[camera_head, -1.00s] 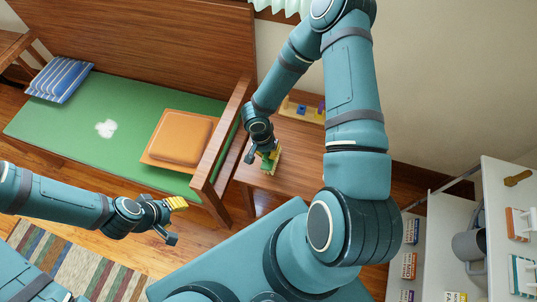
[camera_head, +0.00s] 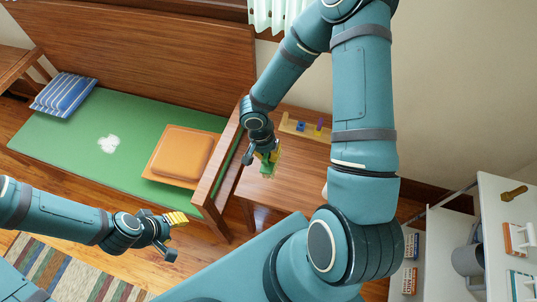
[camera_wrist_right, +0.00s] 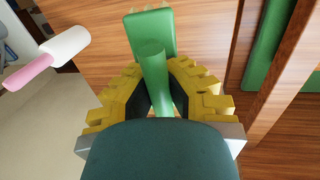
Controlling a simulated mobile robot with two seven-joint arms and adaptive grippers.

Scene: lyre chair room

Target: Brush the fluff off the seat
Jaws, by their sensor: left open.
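White fluff (camera_head: 108,144) lies on the green seat (camera_head: 70,135) of the wooden bench, left of the orange cushion. My right gripper (camera_head: 265,157) is over the side table, to the right of the bench's armrest. It is shut on a green brush (camera_head: 269,168). In the right wrist view the brush's green handle (camera_wrist_right: 153,62) runs between the yellow fingers of the gripper (camera_wrist_right: 155,85), with a wider green block at its far end. Whether the brush touches the table cannot be told. My left gripper (camera_head: 172,235) is open and empty in front of the bench.
An orange cushion (camera_head: 182,153) and a blue striped pillow (camera_head: 66,94) lie on the seat. The wooden armrest (camera_head: 212,185) stands between seat and side table (camera_head: 300,165). A white roller with pink handle (camera_wrist_right: 62,46) lies near the brush. Shelves (camera_head: 505,195) stand at right.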

